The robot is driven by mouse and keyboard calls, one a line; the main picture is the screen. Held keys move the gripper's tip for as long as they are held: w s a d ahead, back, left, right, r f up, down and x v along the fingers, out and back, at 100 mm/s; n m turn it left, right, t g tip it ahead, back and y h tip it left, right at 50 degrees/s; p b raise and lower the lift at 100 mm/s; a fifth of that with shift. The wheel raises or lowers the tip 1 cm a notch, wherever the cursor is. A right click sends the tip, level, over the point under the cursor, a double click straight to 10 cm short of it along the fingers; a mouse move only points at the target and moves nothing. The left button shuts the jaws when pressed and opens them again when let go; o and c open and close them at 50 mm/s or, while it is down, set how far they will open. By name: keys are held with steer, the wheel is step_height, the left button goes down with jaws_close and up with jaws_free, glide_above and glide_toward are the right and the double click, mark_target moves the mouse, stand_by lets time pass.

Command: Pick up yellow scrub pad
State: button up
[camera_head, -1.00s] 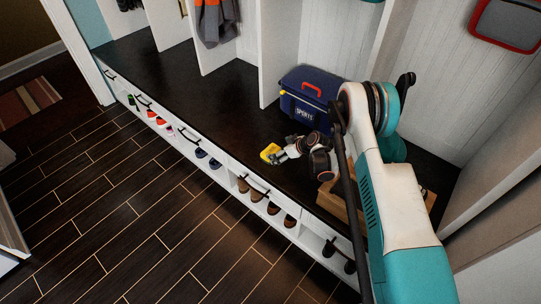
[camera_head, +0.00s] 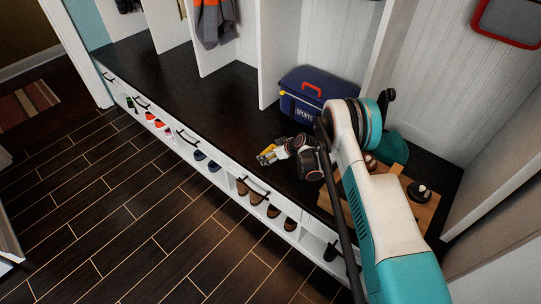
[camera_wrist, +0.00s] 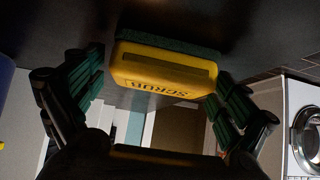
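The yellow scrub pad (camera_head: 264,159) lies on the dark bench top (camera_head: 190,90) near its front edge, partly covered by my gripper in the head view. In the wrist view the pad (camera_wrist: 165,72) is yellow with a dark green layer and the word SCRUB. My gripper (camera_head: 270,154) is right at the pad. In the wrist view its green-padded fingers are spread, one on each side of the pad, with narrow gaps showing beside it. The pad seems to rest against the dark surface.
A blue sports cooler (camera_head: 308,92) stands behind the gripper. A wooden board (camera_head: 420,213) with dark round items lies to the right, partly behind my arm. White dividers (camera_head: 280,50) split the bench. Shoes (camera_head: 250,196) sit in cubbies below. The bench's left part is clear.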

steer(key=c, duration=0.7)
